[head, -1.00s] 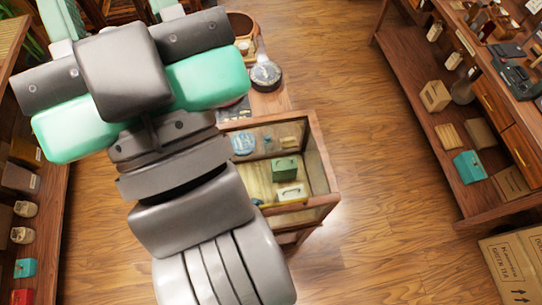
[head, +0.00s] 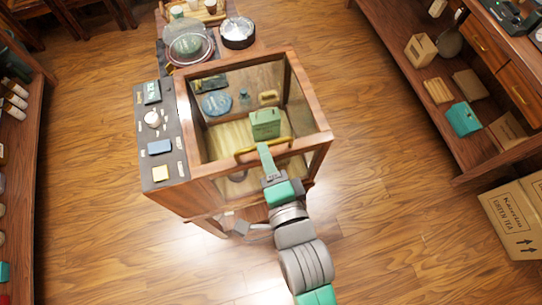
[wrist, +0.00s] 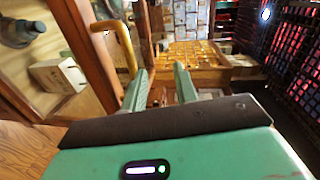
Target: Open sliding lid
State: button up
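The wooden display case (head: 318,133) has a glazed top with a dark wood frame, in the middle of the head view. A curved brass handle (head: 245,155) lies along its near edge. It shows large in the wrist view (wrist: 126,42), fixed beside a wooden rail. I cannot tell whether the lid is fully shut. My gripper (head: 264,148) is at the near edge, close to the handle. In the wrist view its two green fingers (wrist: 160,80) are apart with nothing between them. The handle is left of the left finger; whether they touch is unclear.
Shelves stand at right (head: 440,60) and left, with a cardboard box (head: 515,222) at lower right. Open wood floor lies between.

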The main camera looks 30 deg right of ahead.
notch_tip(320, 180, down, 4)
jog(key=s+m, duration=0.1)
jog(key=s, duration=0.1)
jog(key=shift+g, duration=0.3)
jog(key=x, duration=0.8)
jog(key=shift+d, duration=0.4)
jog(key=shift+c, duration=0.3)
grip_shut()
